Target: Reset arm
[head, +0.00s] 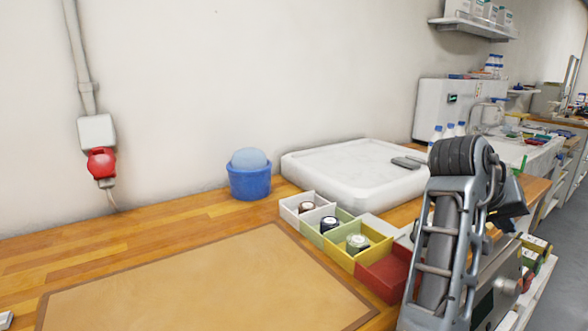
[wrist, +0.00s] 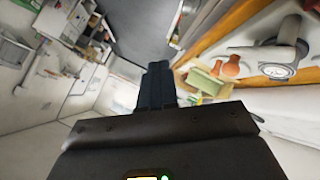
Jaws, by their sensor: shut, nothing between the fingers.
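My gripper (wrist: 158,72) shows in the wrist view as dark fingers held together at the middle of the picture. It is shut and empty, and touches nothing that I can see. In the head view my grey arm rises at the right, folded upward beside the wooden table (head: 140,245). The gripper's fingers cannot be made out clearly there, behind the arm links. The wrist view is strongly tilted and looks across the room.
A row of coloured bins, with a red bin (head: 388,275) at its near end, stands close left of my arm. Several jars sit in the bins. A white tray (head: 300,172), a blue tub (head: 250,182) and a tan mat (head: 200,285) are on the table.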

